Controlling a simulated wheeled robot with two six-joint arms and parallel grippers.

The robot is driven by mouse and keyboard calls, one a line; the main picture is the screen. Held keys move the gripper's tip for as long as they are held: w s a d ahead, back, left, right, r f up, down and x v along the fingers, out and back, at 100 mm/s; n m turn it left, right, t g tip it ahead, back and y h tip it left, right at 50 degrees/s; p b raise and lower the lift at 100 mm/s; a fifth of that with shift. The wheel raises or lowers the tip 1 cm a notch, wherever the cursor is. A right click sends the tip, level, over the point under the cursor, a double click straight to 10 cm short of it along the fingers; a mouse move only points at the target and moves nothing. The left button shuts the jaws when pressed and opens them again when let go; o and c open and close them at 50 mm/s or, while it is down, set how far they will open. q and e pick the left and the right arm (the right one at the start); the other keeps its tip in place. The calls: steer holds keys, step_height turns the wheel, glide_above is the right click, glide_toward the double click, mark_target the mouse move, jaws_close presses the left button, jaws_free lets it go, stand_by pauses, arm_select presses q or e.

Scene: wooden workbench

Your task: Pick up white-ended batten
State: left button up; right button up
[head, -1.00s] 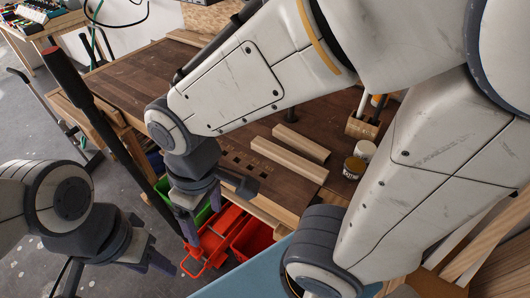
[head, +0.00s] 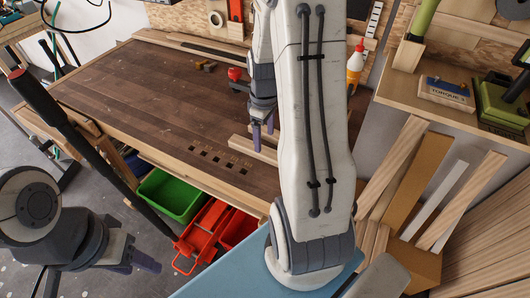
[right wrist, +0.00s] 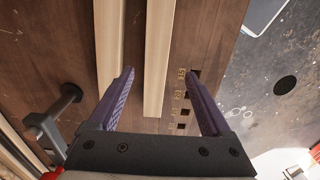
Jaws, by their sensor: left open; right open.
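Two pale battens lie side by side on the bench. In the right wrist view one batten (right wrist: 158,55) runs between my fingers, its near end showing, and the other (right wrist: 106,40) reaches toward the left finger. In the head view my right arm hides much of them; part of one batten (head: 252,149) shows. I cannot tell which one has the white end. My right gripper (head: 263,134) is open and points down at the battens; its fingers also show in the right wrist view (right wrist: 163,102). My left gripper (head: 140,262) is open and empty, off the bench's front edge.
A green bin (head: 172,194) and a red toolbox (head: 203,236) sit below the bench's front edge. A red-capped bottle (head: 355,65) stands behind my right arm. Timber pieces (head: 440,195) lean at the right. The bench's left half (head: 130,95) is clear.

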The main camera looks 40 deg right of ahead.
mark_target(265, 151)
steer(key=shift+w+d+f+p, duration=0.15)
steer(key=shift+f+p, duration=0.1)
steer(key=shift+f, duration=1.45)
steer(key=shift+d+f+p, duration=0.1)
steer(key=shift+f+p, duration=0.1)
steer(key=shift+f, duration=1.45)
jaws_close()
